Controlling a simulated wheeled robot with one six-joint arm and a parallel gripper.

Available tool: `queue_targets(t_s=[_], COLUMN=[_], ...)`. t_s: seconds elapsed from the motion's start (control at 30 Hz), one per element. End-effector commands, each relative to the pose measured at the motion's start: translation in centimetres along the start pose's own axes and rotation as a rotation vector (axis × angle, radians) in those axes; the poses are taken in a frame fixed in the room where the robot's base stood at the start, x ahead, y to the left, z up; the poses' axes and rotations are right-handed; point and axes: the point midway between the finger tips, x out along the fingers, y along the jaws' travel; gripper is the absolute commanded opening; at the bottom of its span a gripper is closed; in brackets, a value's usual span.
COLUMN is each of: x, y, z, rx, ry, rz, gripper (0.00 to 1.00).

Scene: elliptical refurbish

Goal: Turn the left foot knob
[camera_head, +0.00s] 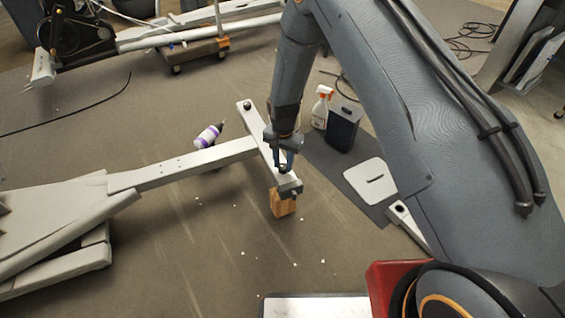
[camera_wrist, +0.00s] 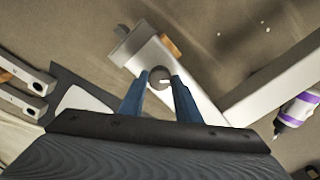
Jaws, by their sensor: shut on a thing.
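A white crossbar foot (camera_head: 258,130) ends the long pale beam of the elliptical frame. It also shows in the wrist view (camera_wrist: 205,108). A dark round foot knob (camera_wrist: 159,77) sits on the bar near its end cap, between my two blue fingers in the wrist view. My gripper (camera_head: 284,165) points down at the near end of the bar and is shut on this knob; it also shows in the wrist view (camera_wrist: 160,82). The fingers partly hide the knob in the head view. A second dark knob (camera_head: 247,104) sits at the bar's far end, clear of my gripper.
A wooden block (camera_head: 283,203) is under the bar's near end. A purple-and-white bottle (camera_head: 207,135) lies left of the bar. A spray bottle (camera_head: 321,108), a dark container (camera_head: 343,128) and a white plate (camera_head: 370,181) are to the right. Small white bits dot the open floor in front.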

Motion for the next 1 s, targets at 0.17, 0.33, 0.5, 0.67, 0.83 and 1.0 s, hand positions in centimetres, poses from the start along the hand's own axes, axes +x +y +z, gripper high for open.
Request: queue_targets(t_s=[0.17,0.33,0.5,0.67,0.83,1.0], x=[-0.09,-0.10,-0.06,-0.02,0.00,0.02], y=[0.02,0.04,0.05,0.06,0.06,0.07], z=[0.15,0.18,0.19,0.21,0.22,0.25], rx=[-0.127,-0.270,-0.403,-0.507,-0.584,-0.627], ry=[-0.002,-0.002,-0.003,-0.004,-0.004,-0.005], rz=[0.001,0.001,0.002,0.002,0.002,0.002], gripper=[0.07,0.07,0.07,0.07,0.07,0.07])
